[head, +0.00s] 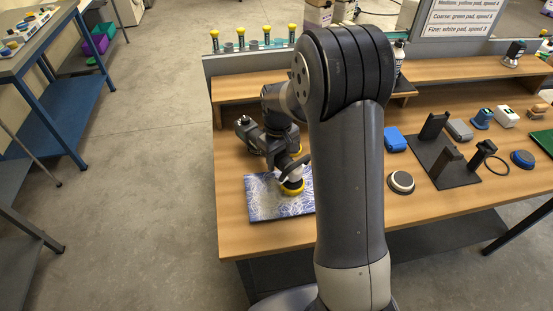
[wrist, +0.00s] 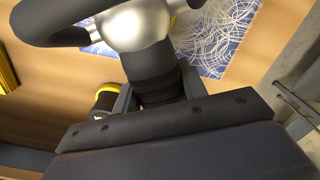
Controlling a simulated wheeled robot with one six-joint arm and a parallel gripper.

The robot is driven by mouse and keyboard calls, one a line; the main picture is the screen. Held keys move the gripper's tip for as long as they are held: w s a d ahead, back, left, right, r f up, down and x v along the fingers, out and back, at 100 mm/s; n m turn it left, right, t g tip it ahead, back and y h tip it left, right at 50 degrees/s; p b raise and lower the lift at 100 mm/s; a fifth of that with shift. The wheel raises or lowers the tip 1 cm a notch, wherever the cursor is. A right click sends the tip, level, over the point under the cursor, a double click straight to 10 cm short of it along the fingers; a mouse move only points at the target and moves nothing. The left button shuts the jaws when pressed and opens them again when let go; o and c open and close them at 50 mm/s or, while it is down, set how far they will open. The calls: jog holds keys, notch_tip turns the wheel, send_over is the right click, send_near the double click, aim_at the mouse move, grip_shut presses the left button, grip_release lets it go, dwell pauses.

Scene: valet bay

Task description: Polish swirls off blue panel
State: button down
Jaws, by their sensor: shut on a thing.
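The blue panel (head: 262,205) lies flat on the wooden bench at its left end. Pale curved swirl marks cover much of its visible face, and they also show in the wrist view (wrist: 232,40). My gripper (head: 284,152) is shut on the polisher, which has a dark and silver body and a yellow pad (head: 292,188). The polisher's silver and black body (wrist: 140,28) fills the top middle of the wrist view. The pad is over the panel's right part and looks to be on or just above it; contact cannot be told. My arm hides the panel's right surroundings.
A round white-faced pad (head: 401,181), a blue block (head: 395,140), a black stand (head: 445,160) and a blue round pad (head: 522,159) sit on the bench to the right. Yellow-capped bottles (head: 266,33) line the back ledge. A sign (head: 458,17) lists pad colours and speeds.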

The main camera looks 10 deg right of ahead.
jog(key=shift+w+d, duration=0.1)
jog(key=shift+w+d, duration=0.2)
jog(key=shift+d, duration=0.3)
jog(key=shift+w+d, duration=0.15)
jog(key=shift+d, duration=0.3)
jog(key=shift+a, duration=0.25)
jog(key=shift+s+a+r, duration=0.1)
jog(key=shift+s+a, duration=0.15)
jog(key=shift+a, duration=0.25)
jog(key=shift+s+a, duration=0.2)
jog(key=shift+a, duration=0.25)
jog(key=shift+a, duration=0.1)
jog(key=shift+s+a, duration=0.25)
jog(key=shift+a, duration=0.35)
jog(key=shift+s+a, duration=0.2)
jog(key=shift+a, duration=0.4)
jog(key=shift+a, duration=0.15)
jog(key=shift+s+a, duration=0.25)
jog(key=shift+a, duration=0.3)
jog(key=shift+s+a, duration=0.2)
jog(key=shift+a, duration=0.35)
jog(key=shift+a, duration=0.1)
